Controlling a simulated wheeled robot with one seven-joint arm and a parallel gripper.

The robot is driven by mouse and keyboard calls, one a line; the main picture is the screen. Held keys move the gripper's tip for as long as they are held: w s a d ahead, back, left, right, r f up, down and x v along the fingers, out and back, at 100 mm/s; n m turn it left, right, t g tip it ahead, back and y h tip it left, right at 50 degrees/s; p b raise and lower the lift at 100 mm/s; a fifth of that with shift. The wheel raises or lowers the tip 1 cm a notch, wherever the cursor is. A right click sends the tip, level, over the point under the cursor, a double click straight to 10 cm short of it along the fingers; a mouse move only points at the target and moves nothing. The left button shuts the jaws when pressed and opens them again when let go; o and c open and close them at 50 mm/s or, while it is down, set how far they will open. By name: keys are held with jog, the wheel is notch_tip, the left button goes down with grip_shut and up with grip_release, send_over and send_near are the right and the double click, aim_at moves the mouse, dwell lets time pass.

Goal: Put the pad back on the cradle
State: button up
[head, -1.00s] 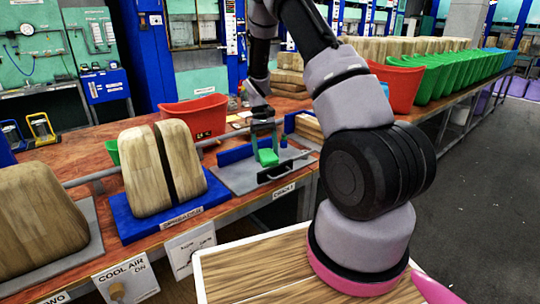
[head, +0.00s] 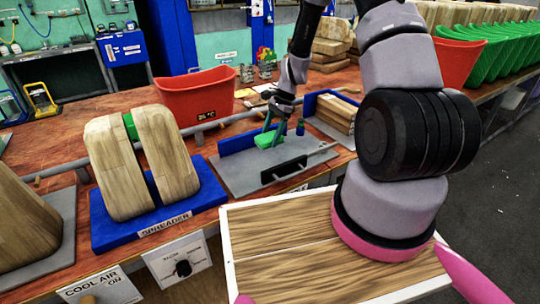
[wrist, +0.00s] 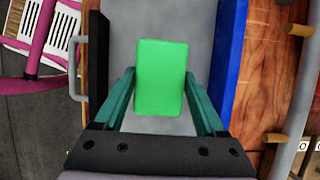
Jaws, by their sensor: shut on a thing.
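The pad is a bright green block (head: 266,139), seen in the head view over the grey plate of the cradle (head: 236,178). The cradle has a blue wall at its back and a black handled block at its front. My gripper (head: 274,129) reaches down over the plate, shut on the pad. In the wrist view the pad (wrist: 160,85) sits between the two teal fingers of my gripper (wrist: 161,72), one at each side. Grey plate shows around it, with the blue wall (wrist: 226,60) to the right. Whether the pad touches the plate I cannot tell.
A spreader (head: 163,222) with two wooden halves stands left of the cradle. A red bin (head: 197,98) is behind it. Wooden blocks (head: 332,115) lie right of the cradle. A wood-topped tray (head: 290,250) is in front.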

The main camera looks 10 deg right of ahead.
aim_at(267, 160)
jog(key=shift+f, duration=3.55)
jog(key=shift+f, duration=0.1)
jog(key=o, duration=1.6)
jog(key=shift+c, duration=0.2)
